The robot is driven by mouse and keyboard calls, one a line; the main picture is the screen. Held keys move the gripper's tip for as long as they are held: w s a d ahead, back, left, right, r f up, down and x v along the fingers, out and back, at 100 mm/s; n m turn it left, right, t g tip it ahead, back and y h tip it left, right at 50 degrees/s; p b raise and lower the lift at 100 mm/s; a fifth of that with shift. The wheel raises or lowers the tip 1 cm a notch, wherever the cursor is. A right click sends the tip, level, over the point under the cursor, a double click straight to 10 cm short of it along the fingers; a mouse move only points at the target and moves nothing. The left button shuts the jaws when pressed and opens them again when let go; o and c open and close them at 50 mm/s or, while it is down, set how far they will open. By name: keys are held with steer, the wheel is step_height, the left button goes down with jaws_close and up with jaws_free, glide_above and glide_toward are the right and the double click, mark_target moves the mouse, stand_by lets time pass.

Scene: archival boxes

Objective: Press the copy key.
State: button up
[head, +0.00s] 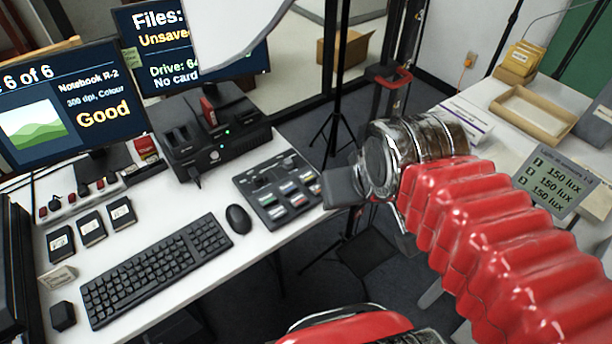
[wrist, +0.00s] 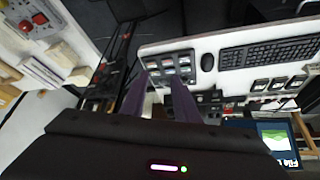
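A dark key panel (head: 278,190) with several coloured, labelled keys lies on the white desk at its right end. Its labels are too small to read, so I cannot tell which is the copy key. The panel also shows in the wrist view (wrist: 172,66), beyond my fingertips. My gripper (head: 343,187) appears just right of the panel in the head view; its height above the desk is unclear. In the wrist view my gripper's two fingers (wrist: 158,82) stand apart with nothing between them.
A mouse (head: 238,219) and keyboard (head: 157,270) lie left of the panel. A black drive dock (head: 215,140) and two monitors (head: 75,105) stand behind. A tripod stand (head: 335,125) rises beyond the desk edge. A second table (head: 480,120) with trays is at right.

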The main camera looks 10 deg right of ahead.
jaws_close()
stand_by(1.4)
